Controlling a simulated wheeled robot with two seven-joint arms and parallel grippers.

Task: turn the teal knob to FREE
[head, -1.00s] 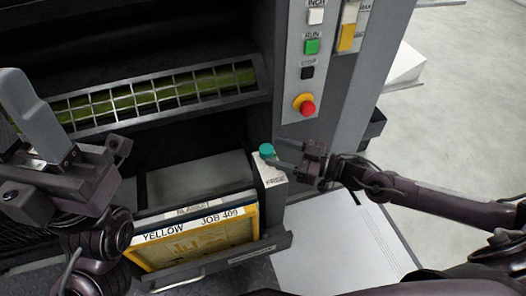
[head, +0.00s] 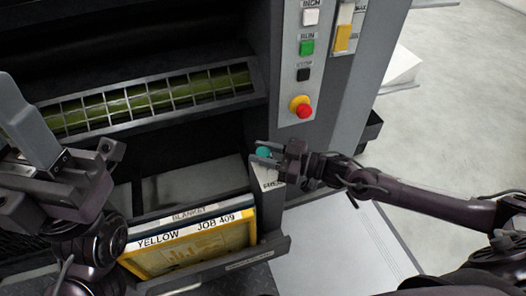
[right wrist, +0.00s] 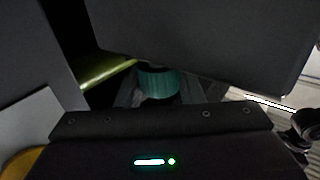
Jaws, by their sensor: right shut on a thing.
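The teal knob (head: 264,153) sits on a small ledge with a white label to the right of the plate slot. My right gripper (head: 266,154) reaches in from the right and is shut on the knob, a finger on either side. In the right wrist view the teal knob (right wrist: 157,82) shows ribbed sides between the fingers. The knob's pointing direction cannot be told. My left gripper (head: 62,165) is at the left, away from the knob; its jaw opening is unclear.
Below the knob stands a yellow-framed plate (head: 190,248) marked YELLOW JOB 409. Above right is a button panel with a red stop button (head: 305,111) and a green button (head: 307,47). A barred guard (head: 150,101) runs across the upper left. White sheets (head: 340,245) lie at lower right.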

